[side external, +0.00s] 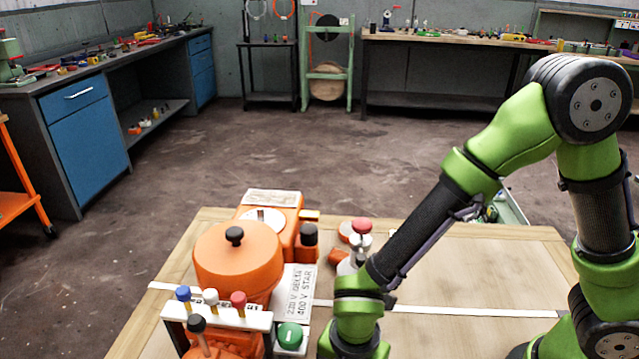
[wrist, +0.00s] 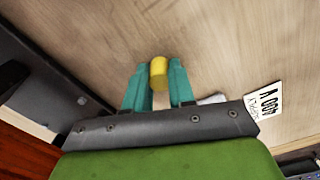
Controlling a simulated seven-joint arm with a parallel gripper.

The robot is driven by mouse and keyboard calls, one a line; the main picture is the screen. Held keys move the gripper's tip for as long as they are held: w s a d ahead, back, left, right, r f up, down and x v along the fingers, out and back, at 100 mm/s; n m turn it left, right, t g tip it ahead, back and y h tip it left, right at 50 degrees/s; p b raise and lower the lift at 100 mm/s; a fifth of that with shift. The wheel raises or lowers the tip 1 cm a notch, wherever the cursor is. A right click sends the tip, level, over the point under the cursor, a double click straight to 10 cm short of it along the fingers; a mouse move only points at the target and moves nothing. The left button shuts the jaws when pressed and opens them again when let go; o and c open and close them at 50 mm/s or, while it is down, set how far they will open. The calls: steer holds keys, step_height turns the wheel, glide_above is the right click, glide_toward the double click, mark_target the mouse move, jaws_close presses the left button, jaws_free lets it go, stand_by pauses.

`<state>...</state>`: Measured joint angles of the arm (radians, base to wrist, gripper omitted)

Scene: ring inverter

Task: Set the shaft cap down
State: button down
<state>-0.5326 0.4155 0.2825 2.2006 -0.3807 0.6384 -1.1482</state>
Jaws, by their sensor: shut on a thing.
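A small yellow cylinder, which looks to be the shaft cap (wrist: 159,74), sits between the two teal fingers of my gripper (wrist: 159,68) in the wrist view. The fingers are shut on it near their tips, and bare wooden tabletop shows beyond it. I cannot tell whether the cap touches the table. In the side view the cap and my fingers are hidden by my green wrist near the front middle of the table.
An orange machine with a round housing (side external: 238,262) stands on the wooden table (side external: 470,270). A white rack (side external: 216,312) with coloured knobs and a green button (side external: 290,336) are in front. A red-topped item (side external: 361,226) stands beside my arm. The table's right side is largely clear.

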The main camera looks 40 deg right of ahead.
steer(key=shift+f, duration=0.15)
steer(key=c, duration=1)
jaws_free()
steer(key=shift+o, duration=0.2)
step_height(320, 180, up, 12)
steer(key=shift+f, duration=0.2)
steer(key=shift+o, duration=0.6)
steer(key=shift+r, duration=0.4)
